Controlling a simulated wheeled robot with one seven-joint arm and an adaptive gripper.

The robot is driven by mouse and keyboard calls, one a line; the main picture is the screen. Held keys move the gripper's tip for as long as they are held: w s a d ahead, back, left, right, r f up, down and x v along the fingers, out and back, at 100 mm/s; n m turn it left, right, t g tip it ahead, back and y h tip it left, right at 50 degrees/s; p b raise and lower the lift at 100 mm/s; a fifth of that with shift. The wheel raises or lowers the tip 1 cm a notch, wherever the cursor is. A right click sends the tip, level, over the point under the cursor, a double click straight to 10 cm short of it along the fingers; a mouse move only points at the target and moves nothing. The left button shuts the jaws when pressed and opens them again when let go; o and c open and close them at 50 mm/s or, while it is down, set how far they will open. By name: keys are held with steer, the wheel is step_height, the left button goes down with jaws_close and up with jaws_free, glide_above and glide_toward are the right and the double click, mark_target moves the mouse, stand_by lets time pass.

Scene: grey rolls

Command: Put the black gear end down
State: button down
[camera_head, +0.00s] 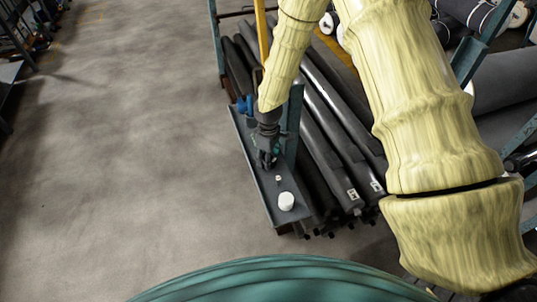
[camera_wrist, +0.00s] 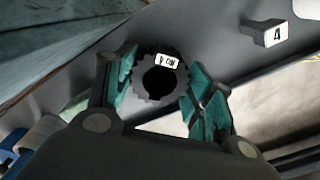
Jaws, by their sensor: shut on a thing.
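The black gear (camera_wrist: 142,88) shows in the wrist view as a dark toothed ring with a round hole and a small white label at its far side. My gripper (camera_wrist: 161,80) is shut on it, with a teal finger pad on each side. In the head view my gripper (camera_head: 267,157) is low over the narrow grey shelf (camera_head: 258,190). The gear cannot be made out there, as the gripper hides it. I cannot tell whether the gear touches the shelf.
A small block marked 4 (camera_wrist: 265,34) stands on the shelf near the gear. A white round piece (camera_head: 286,201) sits at the shelf's near end. Blue items (camera_head: 243,105) lie at its far end. Dark rolls (camera_head: 325,145) and a teal post flank the right; open floor (camera_head: 140,150) lies left.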

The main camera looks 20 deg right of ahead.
steer(key=shift+f, duration=0.1)
steer(key=c, duration=0.6)
jaws_free()
steer(key=shift+r+b, duration=2.05)
steer(key=shift+r, duration=4.05)
